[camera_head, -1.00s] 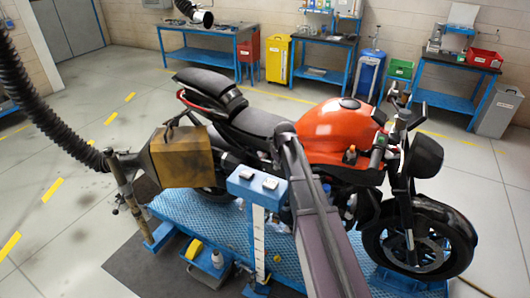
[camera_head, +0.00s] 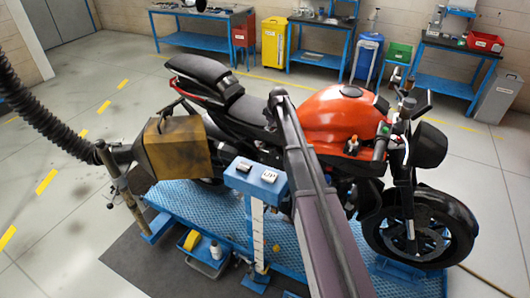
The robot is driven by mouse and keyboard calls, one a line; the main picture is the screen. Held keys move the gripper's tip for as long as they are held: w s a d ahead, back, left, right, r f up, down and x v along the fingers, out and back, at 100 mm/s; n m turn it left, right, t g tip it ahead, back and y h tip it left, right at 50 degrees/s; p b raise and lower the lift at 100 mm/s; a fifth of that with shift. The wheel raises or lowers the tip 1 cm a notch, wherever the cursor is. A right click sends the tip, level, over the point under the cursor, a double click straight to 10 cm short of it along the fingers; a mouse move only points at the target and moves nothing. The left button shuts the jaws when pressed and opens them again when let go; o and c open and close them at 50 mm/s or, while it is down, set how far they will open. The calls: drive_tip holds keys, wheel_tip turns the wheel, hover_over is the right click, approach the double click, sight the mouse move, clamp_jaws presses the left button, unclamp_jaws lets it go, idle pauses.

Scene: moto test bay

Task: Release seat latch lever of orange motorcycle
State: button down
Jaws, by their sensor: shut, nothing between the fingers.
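The orange motorcycle (camera_head: 335,115) stands upright on a blue platform (camera_head: 225,222), with its front wheel (camera_head: 415,232) to the right. Its black seat (camera_head: 250,113) and raised tail pad (camera_head: 200,73) are to the left of the orange tank. I cannot make out the seat latch lever. My arm (camera_head: 315,205) rises from the bottom edge in front of the motorcycle, and its upper bend overlaps the seat's front end and the tank's left edge. My gripper is not visible; the far part of my arm is hidden behind the near link.
A brown box-shaped exhaust hood (camera_head: 178,150) on a black hose (camera_head: 45,120) stands close to the motorcycle's rear. A tray with a bottle (camera_head: 205,260) sits lower left. Floor at far left is open.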

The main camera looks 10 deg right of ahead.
drive_tip(key=shift+a+f+b, duration=0.1)
drive_tip(key=shift+f+b, duration=2.2)
drive_tip(key=shift+f, duration=0.35)
drive_tip(key=shift+f, duration=0.15)
drive_tip(key=d+b+x, duration=0.1)
drive_tip(key=b+x, duration=1.1)
drive_tip(key=x, duration=0.1)
drive_tip(key=shift+w+d+b, duration=0.25)
drive_tip(key=shift+w+b, duration=0.05)
drive_tip(key=shift+w, duration=0.1)
drive_tip(key=shift+f, duration=0.1)
drive_tip(key=shift+a, duration=0.1)
